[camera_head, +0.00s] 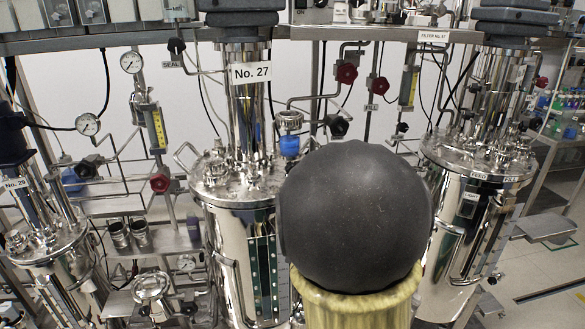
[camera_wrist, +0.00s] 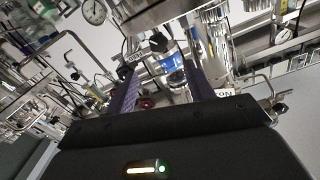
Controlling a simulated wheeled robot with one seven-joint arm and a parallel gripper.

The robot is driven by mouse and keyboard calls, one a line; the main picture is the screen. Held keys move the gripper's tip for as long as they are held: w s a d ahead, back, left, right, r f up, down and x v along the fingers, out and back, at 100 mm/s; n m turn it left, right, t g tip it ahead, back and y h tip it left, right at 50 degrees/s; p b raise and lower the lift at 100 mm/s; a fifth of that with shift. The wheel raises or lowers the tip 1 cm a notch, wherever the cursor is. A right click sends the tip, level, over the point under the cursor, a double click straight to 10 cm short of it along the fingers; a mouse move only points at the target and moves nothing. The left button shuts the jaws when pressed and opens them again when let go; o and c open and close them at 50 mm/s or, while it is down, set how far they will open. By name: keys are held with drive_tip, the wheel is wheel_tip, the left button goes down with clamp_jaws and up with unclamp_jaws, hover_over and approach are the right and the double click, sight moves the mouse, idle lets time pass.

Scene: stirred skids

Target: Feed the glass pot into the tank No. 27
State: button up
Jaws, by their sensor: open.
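Tank No. 27 (camera_head: 232,250) is a shiny steel vessel left of centre in the head view, with its number label (camera_head: 251,73) on the column above the lid. In the wrist view, its steel column (camera_wrist: 214,45) rises beside the right finger. A small clear vessel with blue contents, apparently the glass pot (camera_wrist: 171,62), shows between the purple fingers of my gripper (camera_wrist: 162,72). The fingers are open and apart; I cannot tell how far beyond them it is. A blue vessel (camera_head: 289,146) under a metal fitting shows beside the column in the head view. My gripper is hidden there.
A large dark ball-shaped part on a yellow base blocks the lower centre of the head view. Tank No. 29 (camera_head: 57,245) stands left and another steel tank (camera_head: 470,215) right. Pipes, gauges (camera_head: 131,62) and red valve knobs (camera_head: 347,73) crowd the space between. Open floor shows at far right.

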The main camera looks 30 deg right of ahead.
drive_tip(key=shift+w+d+r+p, duration=0.15)
drive_tip(key=shift+w+p, duration=0.3)
drive_tip(key=shift+p, duration=0.85)
drive_tip(key=p, duration=0.2)
drive_tip(key=shift+w+d+f+p, duration=0.15)
drive_tip(key=shift+w+f+p, duration=0.1)
drive_tip(key=shift+w+p, duration=0.1)
drive_tip(key=p+x, duration=0.2)
drive_tip(key=x, duration=0.1)
drive_tip(key=p+x, duration=0.4)
drive_tip(key=x, duration=0.1)
drive_tip(key=shift+w+f+p, duration=0.3)
drive_tip(key=shift+w+p, duration=0.05)
drive_tip(key=shift+w, duration=0.05)
drive_tip(key=shift+c, duration=0.4)
